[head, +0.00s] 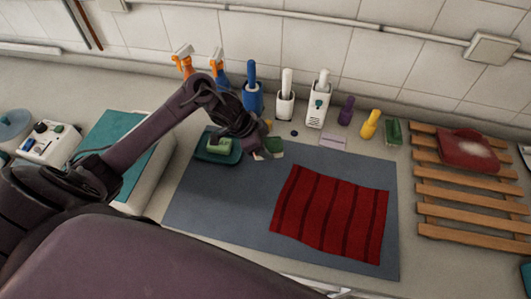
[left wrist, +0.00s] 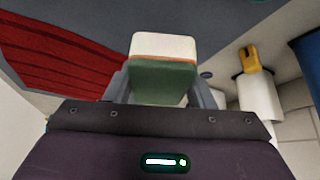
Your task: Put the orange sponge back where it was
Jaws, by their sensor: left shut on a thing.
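My left gripper (head: 260,146) is above the back of the grey-blue mat (head: 225,203). It is shut on a small green-and-white block (head: 274,148), also in the left wrist view (left wrist: 163,80). There the block shows a green face, a pale layer and a thin orange line between them, and a finger (left wrist: 120,86) on each side. I cannot tell if it is the orange sponge; no plainly orange sponge shows. A light green sponge (head: 219,147) lies in a dark green dish (head: 205,157) left of the gripper. My right gripper is not in view.
A striped red cloth (head: 330,215) lies on the mat. Behind stand orange-topped spray bottles (head: 183,62), blue and white brush holders (head: 285,104), a white bottle (head: 318,106), and purple (head: 346,109) and yellow (head: 370,123) bottles. A wooden rack (head: 465,234) with a red cloth (head: 463,150) is right.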

